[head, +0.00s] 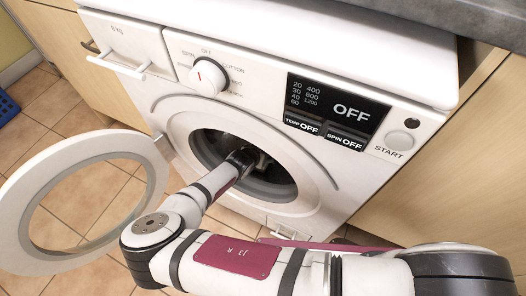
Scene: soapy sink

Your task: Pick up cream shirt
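No cream shirt shows in the head view. A white washing machine (310,75) stands in front of me, its round door (28,222) swung open to the left. My arm reaches into the dark drum opening (277,188). The end of my arm, with my gripper at or just inside the opening, is dark against the drum. The fingers cannot be made out, so I cannot tell whether they are open or hold anything. The inside of the drum is mostly hidden by my arm and shadow.
Wooden cabinet panels (440,165) flank the machine, and a dark grey counter (400,15) lies above it. The open door stands left of my arm. A blue basket (8,108) sits at the far left on the tiled floor (50,125).

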